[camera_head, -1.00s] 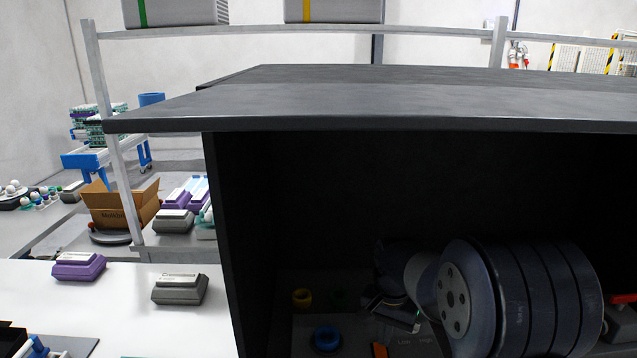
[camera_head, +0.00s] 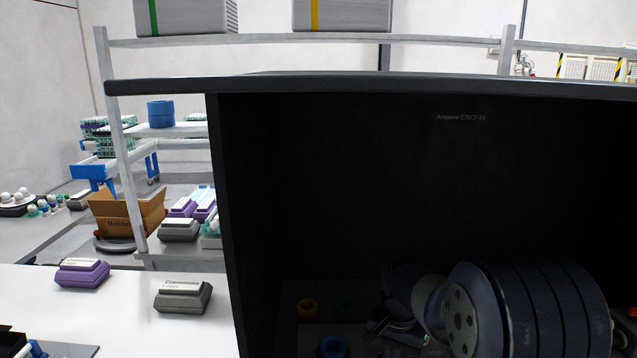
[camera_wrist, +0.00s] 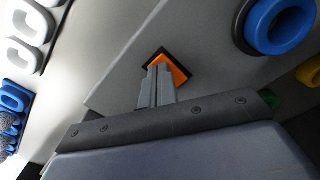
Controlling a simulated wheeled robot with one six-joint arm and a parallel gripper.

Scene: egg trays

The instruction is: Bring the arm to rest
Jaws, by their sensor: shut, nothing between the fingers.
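My gripper (camera_wrist: 157,84) shows in the wrist view with its two fingers pressed together and nothing between them. An orange piece with a black edge (camera_wrist: 172,67) lies just beyond the fingertips on a pale surface; I cannot tell whether they touch. In the head view my arm reaches inside a dark cabinet (camera_head: 330,170), low and right of centre. There the gripper end is in deep shadow and its fingers are hard to make out.
A blue ring (camera_head: 332,347) and a yellow ring (camera_head: 307,307) sit in the cabinet left of my arm. The cabinet's top and side walls enclose the arm. Outside, a purple box (camera_head: 82,272) and a grey box (camera_head: 183,296) stand on a white table.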

